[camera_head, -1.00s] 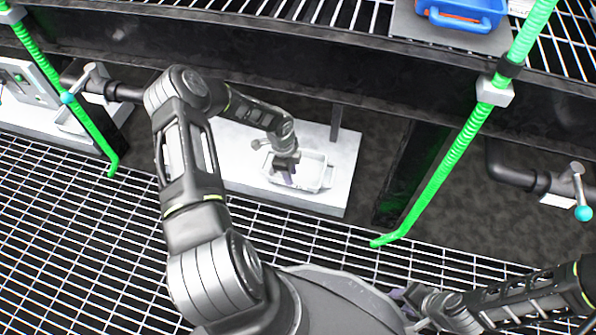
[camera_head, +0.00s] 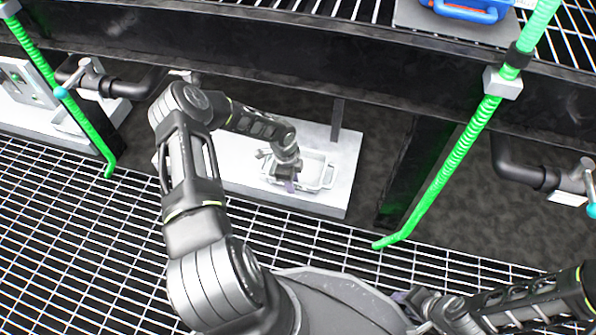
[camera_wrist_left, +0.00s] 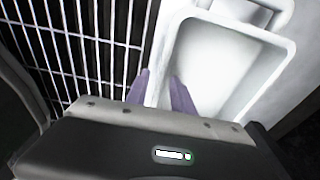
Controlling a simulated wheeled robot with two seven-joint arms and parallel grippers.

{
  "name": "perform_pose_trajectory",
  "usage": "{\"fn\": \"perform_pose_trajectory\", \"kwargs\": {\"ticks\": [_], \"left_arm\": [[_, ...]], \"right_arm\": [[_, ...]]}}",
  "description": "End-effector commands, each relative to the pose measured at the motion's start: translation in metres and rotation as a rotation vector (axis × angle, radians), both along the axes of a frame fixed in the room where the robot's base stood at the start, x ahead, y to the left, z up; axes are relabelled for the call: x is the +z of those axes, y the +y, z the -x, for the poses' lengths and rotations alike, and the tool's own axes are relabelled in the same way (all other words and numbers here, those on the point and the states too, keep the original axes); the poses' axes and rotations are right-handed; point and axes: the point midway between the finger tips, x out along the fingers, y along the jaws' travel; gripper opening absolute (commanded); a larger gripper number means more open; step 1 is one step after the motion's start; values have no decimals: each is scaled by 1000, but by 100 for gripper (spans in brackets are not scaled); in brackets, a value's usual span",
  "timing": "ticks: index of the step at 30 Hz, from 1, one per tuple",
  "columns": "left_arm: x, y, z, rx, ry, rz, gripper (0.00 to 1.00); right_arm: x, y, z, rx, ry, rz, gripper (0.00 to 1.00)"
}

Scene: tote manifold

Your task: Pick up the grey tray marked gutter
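A pale grey, open-topped tray (camera_head: 328,176) sits on a white slab under the dark beam in the head view. No marking is readable on it. It looks empty in the left wrist view (camera_wrist_left: 218,62). My left gripper (camera_head: 290,187) is low at the tray's near side. In the wrist view its two purple fingers (camera_wrist_left: 161,92) are apart, one outside and one inside the tray's side wall, with the rim between them. I cannot tell whether they touch it. My right gripper (camera_head: 408,298) is at the lower right, away from the tray; its fingers are too small to read.
The white slab (camera_head: 235,178) bears the tray, beside a floor grating (camera_head: 80,220). A dark beam (camera_head: 300,60) runs above. Green hoses (camera_head: 455,155) hang at left and right. Pipes with valves (camera_head: 525,165) are at the right.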

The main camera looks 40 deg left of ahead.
Motion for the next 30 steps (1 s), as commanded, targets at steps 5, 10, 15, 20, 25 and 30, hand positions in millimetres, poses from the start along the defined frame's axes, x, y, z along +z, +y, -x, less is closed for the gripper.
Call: {"fn": "perform_pose_trajectory", "kwargs": {"ticks": [5,10,15,20,25,30], "left_arm": [[0,0,0,0,0,0,18],[0,0,0,0,0,0,5],[0,0,0,0,0,0,0],[0,0,0,0,0,0,0],[0,0,0,0,0,0,0],[0,0,0,0,0,0,0]], "right_arm": [[0,0,0,0,1,0,36],[0,0,0,0,1,0,36],[0,0,0,0,1,0,36],[0,0,0,0,1,0,36],[0,0,0,0,0,0,36],[0,0,0,0,0,0,36]]}}
